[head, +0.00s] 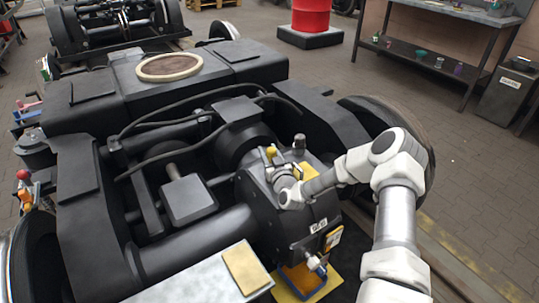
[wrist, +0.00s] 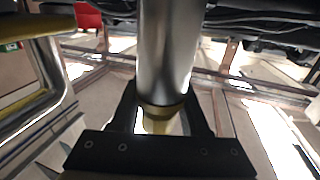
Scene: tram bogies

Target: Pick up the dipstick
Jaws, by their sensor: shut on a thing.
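My gripper (head: 275,168) is at the top of the dark gearbox housing (head: 262,208), in the middle right of the head view. A small yellow piece (head: 271,152) shows right at its jaws; I take it for the dipstick's top. In the wrist view the two black fingers of my gripper (wrist: 162,112) are closed around the yellow-brass end (wrist: 158,124) of a thick silver cylinder (wrist: 168,50), which I take for the dipstick. The cylinder runs up out of the picture. How much of the dipstick is still inside the housing is hidden.
A short grey cylindrical fitting (head: 299,141) stands close to my gripper on the housing. A bent metal bar with a yellow top (wrist: 40,75) is at the left in the wrist view. Black hoses (head: 190,110) cross the bogie. A workbench (head: 450,25) stands far right.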

